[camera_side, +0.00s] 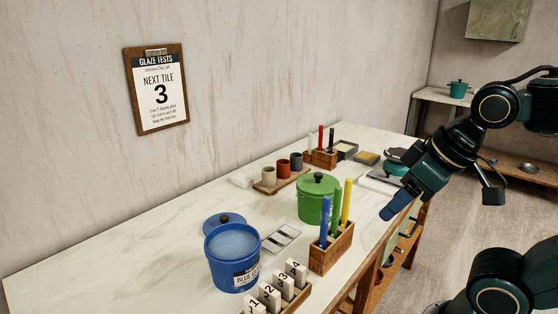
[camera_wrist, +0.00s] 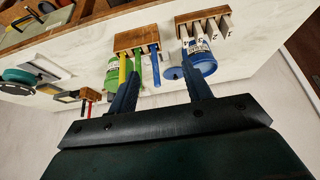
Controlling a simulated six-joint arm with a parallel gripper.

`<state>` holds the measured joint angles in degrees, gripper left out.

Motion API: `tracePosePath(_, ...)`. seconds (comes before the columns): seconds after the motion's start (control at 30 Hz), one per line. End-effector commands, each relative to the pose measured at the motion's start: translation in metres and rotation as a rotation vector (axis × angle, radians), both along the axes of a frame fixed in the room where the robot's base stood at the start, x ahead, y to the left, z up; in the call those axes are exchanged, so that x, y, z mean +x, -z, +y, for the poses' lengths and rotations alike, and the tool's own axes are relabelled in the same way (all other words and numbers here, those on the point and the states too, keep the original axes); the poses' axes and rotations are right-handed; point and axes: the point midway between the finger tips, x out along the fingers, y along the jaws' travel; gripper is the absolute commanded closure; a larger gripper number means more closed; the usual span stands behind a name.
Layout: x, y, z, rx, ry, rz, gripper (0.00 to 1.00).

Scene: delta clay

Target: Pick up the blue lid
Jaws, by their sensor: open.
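The blue lid (camera_side: 212,221), round with a dark knob, lies on the table just behind the blue bucket (camera_side: 234,270), which hides its near part. The bucket is open at the top and has a white label. In the wrist view the lid (camera_wrist: 173,73) shows partly beside the bucket (camera_wrist: 203,62). My gripper (camera_side: 388,214) is at the right in the side view, past the table's front edge, well apart from the lid. In the wrist view its fingers (camera_wrist: 160,72) are spread, with nothing held between them.
A wooden block (camera_side: 331,250) with blue, green and yellow sticks stands between my gripper and the lid. A green lidded pot (camera_side: 318,203) is behind it. A rack of numbered tiles (camera_side: 278,297) stands in front of the bucket. Clear table lies left of the bucket.

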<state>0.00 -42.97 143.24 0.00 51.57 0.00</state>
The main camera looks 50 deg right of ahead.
Motion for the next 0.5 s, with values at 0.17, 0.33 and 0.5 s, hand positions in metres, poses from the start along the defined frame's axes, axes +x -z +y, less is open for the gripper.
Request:
tracePosePath(0.17,0.002,-0.001,0.0,-0.001,-0.003,0.001,0.51)
tracePosePath(0.33,0.013,-0.007,0.002,-0.006,-0.023,0.008,0.51)
tracePosePath(0.5,0.038,-0.019,0.005,-0.015,-0.072,0.021,0.51)
